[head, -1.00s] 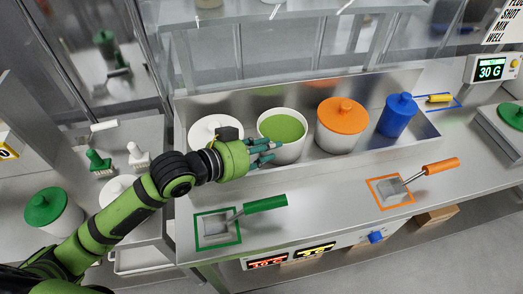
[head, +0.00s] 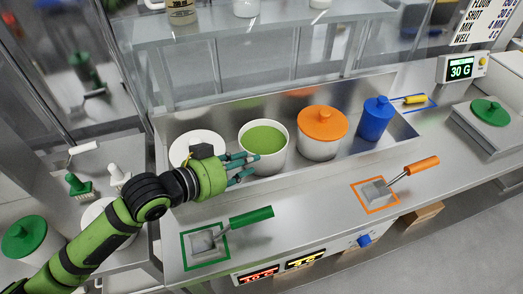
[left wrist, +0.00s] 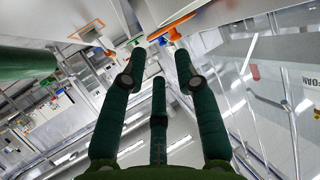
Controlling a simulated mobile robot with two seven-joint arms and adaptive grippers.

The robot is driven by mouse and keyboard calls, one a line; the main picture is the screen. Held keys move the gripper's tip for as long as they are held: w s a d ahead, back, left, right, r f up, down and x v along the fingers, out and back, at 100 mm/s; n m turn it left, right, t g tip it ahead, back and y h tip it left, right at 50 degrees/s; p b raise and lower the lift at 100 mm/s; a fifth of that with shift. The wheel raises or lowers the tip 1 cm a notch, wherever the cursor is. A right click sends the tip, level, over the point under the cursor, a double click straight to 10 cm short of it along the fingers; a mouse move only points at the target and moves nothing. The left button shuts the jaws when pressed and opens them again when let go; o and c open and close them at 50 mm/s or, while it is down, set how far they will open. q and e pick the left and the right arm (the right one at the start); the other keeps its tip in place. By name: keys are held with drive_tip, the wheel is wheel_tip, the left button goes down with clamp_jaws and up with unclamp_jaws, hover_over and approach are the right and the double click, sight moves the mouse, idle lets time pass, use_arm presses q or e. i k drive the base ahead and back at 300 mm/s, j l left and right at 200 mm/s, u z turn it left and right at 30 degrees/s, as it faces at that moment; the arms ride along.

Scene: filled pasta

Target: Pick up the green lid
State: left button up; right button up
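One green lid (head: 490,111), flat with a knob, lies on a metal box-like stand at the far right in the head view. Another green lid (head: 24,234) sits on a white pot at the far left. My left gripper (head: 247,167) is in front of an open white pot of green filling (head: 263,140), far from the right-hand lid. Its fingers are spread and empty, as the left wrist view (left wrist: 158,75) also shows. I cannot tell whether they touch the pot. No green lid is clearly recognisable in the wrist view. My right gripper is not in view.
A metal trough (head: 392,148) holds the pots, including an orange-lidded pot (head: 321,132) and a blue container (head: 375,118). Green-handled (head: 250,217) and orange-handled (head: 421,166) scoops lie on the counter (head: 310,205). A shelf (head: 290,22) stands behind.

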sight(489, 112)
drive_tip(key=z, duration=1.4)
